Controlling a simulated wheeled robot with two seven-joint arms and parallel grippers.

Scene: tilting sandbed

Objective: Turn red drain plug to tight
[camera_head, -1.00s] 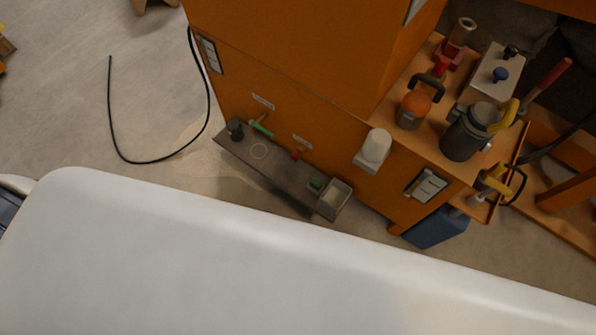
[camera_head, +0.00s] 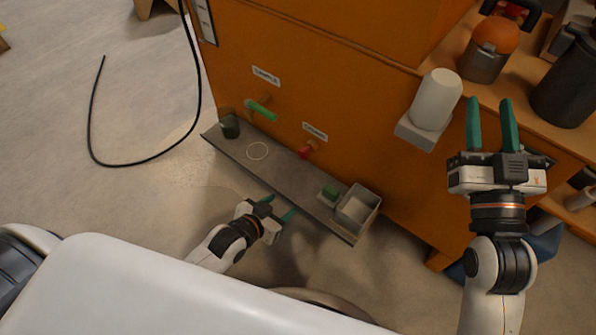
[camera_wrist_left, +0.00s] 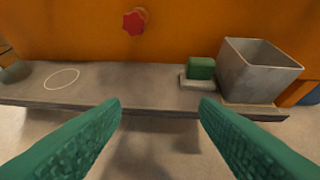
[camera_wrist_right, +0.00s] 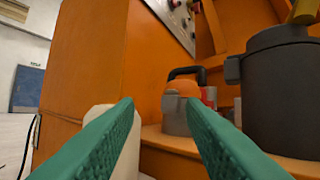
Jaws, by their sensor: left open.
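The red drain plug (camera_head: 306,151) sits low on the orange cabinet wall, under a small white label, above the grey shelf. It also shows in the left wrist view (camera_wrist_left: 134,22) as a red knob with a lobed rim. My left gripper (camera_head: 279,207) is open and empty, in front of the shelf and below the plug. Its green fingers (camera_wrist_left: 160,106) are wide apart in its wrist view. My right gripper (camera_head: 490,104) is open and empty, raised in front of the cabinet's right side. Its fingers (camera_wrist_right: 158,104) are apart, with nothing between them.
The shelf (camera_head: 285,170) carries a dark jar (camera_head: 229,126), a white circle, a green block (camera_head: 329,191) and an open grey box (camera_head: 357,209). A green-handled valve (camera_head: 261,111) is left of the plug. A white bottle (camera_head: 436,99) stands on a bracket.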

